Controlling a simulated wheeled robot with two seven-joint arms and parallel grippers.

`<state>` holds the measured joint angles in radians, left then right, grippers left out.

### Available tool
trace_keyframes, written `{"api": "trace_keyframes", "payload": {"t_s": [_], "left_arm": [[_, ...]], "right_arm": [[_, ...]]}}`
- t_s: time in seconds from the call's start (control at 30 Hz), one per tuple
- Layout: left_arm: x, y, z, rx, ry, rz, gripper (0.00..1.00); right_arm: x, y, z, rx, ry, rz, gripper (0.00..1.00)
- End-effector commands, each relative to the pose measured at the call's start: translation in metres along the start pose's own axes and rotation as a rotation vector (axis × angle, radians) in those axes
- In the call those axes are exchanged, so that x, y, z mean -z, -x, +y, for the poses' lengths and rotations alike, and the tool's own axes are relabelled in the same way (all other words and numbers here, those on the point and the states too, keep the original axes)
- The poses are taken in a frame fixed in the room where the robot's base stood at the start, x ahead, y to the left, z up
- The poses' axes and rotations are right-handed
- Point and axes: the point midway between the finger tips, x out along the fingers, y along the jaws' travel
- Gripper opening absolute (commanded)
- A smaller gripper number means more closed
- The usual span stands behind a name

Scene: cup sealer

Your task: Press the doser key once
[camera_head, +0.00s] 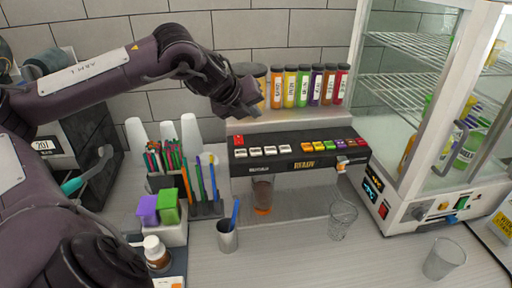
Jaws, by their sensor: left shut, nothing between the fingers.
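The doser (290,163) is a black panel with a row of keys, set below the wall at centre. White keys (270,151) sit on its left half and coloured keys (320,146) on its right half. A red key (239,140) is at its upper left end, and an amber READY text shows on its front. My left gripper (240,110) is shut and empty, above the panel's left end and apart from the keys. A clear cup (262,194) with brown and orange contents stands under the doser. My right gripper is not in view.
A glass-sided cabinet (405,120) is at right. Empty clear cups (342,220) (443,258) stand on the counter in front. A straw and pen holder (205,208) and a metal cup (227,238) are at left.

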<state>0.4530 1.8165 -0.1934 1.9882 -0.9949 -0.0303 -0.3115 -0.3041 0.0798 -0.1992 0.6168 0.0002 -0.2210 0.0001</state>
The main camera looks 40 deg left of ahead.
Motion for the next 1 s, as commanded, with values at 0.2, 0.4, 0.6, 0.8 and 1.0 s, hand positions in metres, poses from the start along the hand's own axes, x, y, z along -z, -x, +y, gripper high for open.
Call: {"api": "trace_keyframes", "payload": {"t_s": [0.2,0.4,0.6,0.8,1.0], "left_arm": [[0.001,-0.001,0.001,0.0,0.0,0.0,0.0],[0.007,-0.009,0.007,0.0,0.0,0.0,0.0],[0.019,-0.026,0.019,-0.001,0.0,0.0,0.0],[0.035,-0.047,0.035,-0.001,-0.001,0.001,0.0],[0.044,-0.061,0.044,0.0,0.0,0.0,0.0]], "right_arm": [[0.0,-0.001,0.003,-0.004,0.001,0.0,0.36],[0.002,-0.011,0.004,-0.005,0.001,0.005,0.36],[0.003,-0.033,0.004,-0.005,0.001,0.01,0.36],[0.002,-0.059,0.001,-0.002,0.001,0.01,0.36],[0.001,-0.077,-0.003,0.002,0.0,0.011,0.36]]}}
